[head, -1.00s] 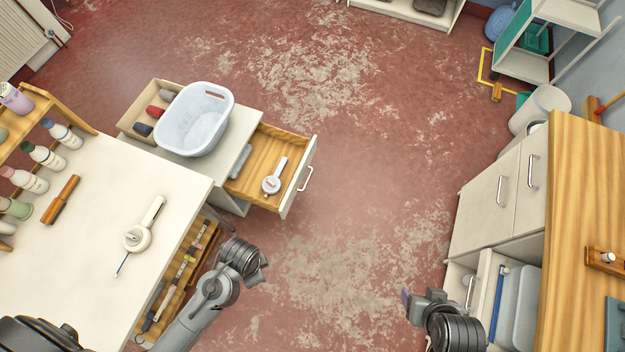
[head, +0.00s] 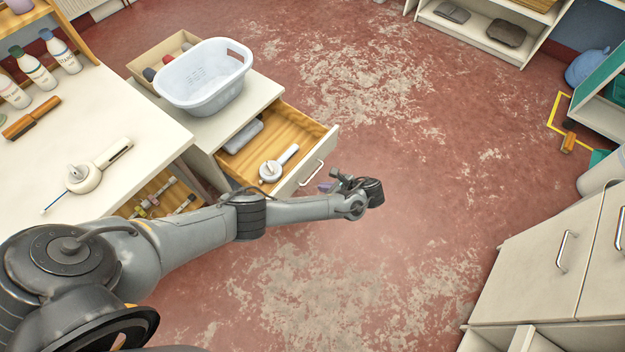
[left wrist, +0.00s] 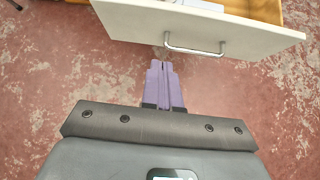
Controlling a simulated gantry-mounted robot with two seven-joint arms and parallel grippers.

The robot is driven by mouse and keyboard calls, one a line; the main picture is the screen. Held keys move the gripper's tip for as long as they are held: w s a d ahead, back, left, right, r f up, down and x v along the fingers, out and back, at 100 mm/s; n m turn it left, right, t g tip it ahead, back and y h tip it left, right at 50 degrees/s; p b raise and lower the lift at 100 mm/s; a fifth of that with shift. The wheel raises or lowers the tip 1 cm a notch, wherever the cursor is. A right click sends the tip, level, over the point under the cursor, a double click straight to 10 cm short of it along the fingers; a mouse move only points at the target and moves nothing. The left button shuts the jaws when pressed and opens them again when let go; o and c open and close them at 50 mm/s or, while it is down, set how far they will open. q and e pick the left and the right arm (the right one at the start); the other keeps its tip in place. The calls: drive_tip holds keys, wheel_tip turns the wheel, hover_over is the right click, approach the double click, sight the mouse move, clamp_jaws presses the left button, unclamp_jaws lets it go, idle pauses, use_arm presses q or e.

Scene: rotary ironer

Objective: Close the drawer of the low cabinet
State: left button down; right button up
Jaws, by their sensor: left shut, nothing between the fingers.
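The low cabinet (head: 246,98) stands left of centre in the head view, with its drawer (head: 310,150) pulled open to the right. Inside the open drawer lie a white round tool with a handle (head: 272,168) and a grey item (head: 243,137). My left gripper (head: 326,187) is beside the drawer front, close to its bar handle (head: 311,174). In the left wrist view the purple fingers (left wrist: 163,68) are together and empty, pointing at the drawer front (left wrist: 200,28) just below the handle (left wrist: 195,50). I cannot tell whether they touch it. My right gripper is out of view.
A pale blue basket (head: 203,78) and an open box (head: 160,62) are on the cabinet top. A white table (head: 110,120) with bottles stands at the left. Another cabinet (head: 545,260) is at the lower right. The red floor between is clear.

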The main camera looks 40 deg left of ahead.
use_arm(q)
drive_tip(key=w+r, duration=0.1)
drive_tip(key=w, duration=0.2)
drive_tip(key=b, duration=0.4)
approach(299, 170)
drive_tip(key=shift+t, duration=0.3)
drive_tip(key=shift+x, duration=2.9)
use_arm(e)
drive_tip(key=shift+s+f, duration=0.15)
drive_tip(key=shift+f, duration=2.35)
use_arm(q)
drive_tip(key=shift+s, duration=0.1)
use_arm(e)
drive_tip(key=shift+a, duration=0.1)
